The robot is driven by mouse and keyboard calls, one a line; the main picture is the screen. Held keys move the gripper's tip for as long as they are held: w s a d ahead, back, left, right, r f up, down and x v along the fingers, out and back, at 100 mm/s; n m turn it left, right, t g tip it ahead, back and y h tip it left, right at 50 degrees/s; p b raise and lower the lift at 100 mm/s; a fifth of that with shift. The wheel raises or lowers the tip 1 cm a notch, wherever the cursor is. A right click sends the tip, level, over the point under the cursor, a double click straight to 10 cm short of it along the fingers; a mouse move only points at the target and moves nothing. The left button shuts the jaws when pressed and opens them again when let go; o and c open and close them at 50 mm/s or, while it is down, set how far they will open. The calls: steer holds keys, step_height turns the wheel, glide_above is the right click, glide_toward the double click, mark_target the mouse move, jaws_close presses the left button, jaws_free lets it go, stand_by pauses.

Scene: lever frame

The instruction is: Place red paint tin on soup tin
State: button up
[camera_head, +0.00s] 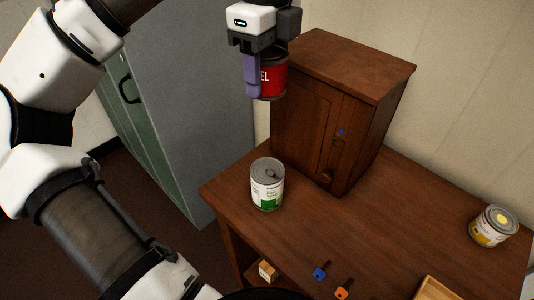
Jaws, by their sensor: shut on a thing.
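A red tin (273,78) with a partly visible white label hangs in the air at top centre, in front of the wooden cabinet. My gripper (258,78) is shut on it, with a purple finger across its left side. A soup tin (267,186), silver-topped with a white and green label, stands upright on the brown table near its left edge. The red tin is above the soup tin in the picture and apart from it. The far side of the red tin is hidden.
A small wooden cabinet (338,105) stands on the table (395,215) just behind the soup tin. A yellow-labelled tin (492,227) is at the right. Blue (320,273) and orange (342,292) tagged keys lie near the front. A wooden tray (437,289) is at lower right.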

mark_target(267, 169)
step_height(267, 169, down, 20)
steer(key=shift+s+r, duration=0.1)
steer(key=shift+r, duration=0.15)
steer(key=shift+f, duration=0.1)
steer(key=o, duration=1.1)
step_height(267, 169, up, 12)
steer(key=shift+r+b, duration=0.1)
steer(key=shift+b, duration=0.2)
